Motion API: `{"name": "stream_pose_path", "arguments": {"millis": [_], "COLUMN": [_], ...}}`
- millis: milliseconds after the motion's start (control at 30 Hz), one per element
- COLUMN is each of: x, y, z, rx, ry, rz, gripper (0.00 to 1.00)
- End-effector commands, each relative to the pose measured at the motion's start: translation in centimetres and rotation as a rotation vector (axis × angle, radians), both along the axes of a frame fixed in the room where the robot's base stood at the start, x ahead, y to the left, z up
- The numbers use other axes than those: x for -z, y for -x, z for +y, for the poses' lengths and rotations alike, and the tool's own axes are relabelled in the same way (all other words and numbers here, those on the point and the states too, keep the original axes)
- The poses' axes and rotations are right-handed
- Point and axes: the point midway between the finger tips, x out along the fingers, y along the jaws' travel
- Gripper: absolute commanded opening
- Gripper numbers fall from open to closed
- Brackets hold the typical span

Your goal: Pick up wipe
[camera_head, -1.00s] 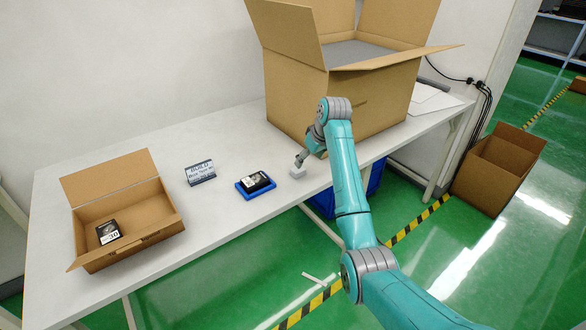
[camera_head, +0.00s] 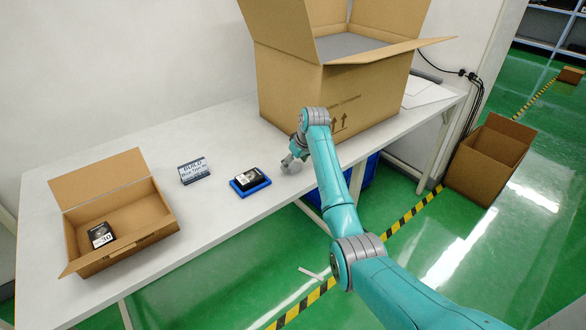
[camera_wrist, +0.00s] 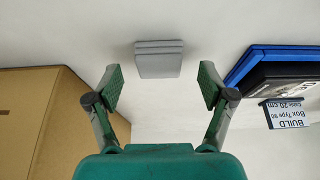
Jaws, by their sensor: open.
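The wipe appears to be a small grey stack of folded layers (camera_wrist: 158,62) on the white table in the wrist view. It also shows in the head view as a small pale patch (camera_head: 291,165) beside the blue tray, partly covered by my arm's end. My gripper (camera_wrist: 160,85) is open and empty. Its two green-padded fingers stand either side of the wipe's line, with the wipe beyond the fingertips and not touched.
A blue tray (camera_head: 262,187) with a black boxed item lies left of the wipe. A large open carton (camera_head: 290,95) stands close behind my arm. A small open box (camera_head: 160,228) and a sign (camera_head: 194,171) are further left on the table (camera_head: 215,235).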

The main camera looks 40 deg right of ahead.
Motion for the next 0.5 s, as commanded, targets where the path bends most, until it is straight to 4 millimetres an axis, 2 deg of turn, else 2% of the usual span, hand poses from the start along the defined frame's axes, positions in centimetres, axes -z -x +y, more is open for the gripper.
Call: {"name": "stream_pose_path", "arguments": {"millis": [133,367,500], "x": [1.03,1.15,1.13], "y": [-0.44,-0.47,-0.47], "z": [0.01,0.00,-0.01], "rx": [0.000,0.000,0.000], "ry": [0.000,0.001,0.001], "rz": [0.000,0.000,0.000], "gripper": [0.81,0.81,0.49]}}
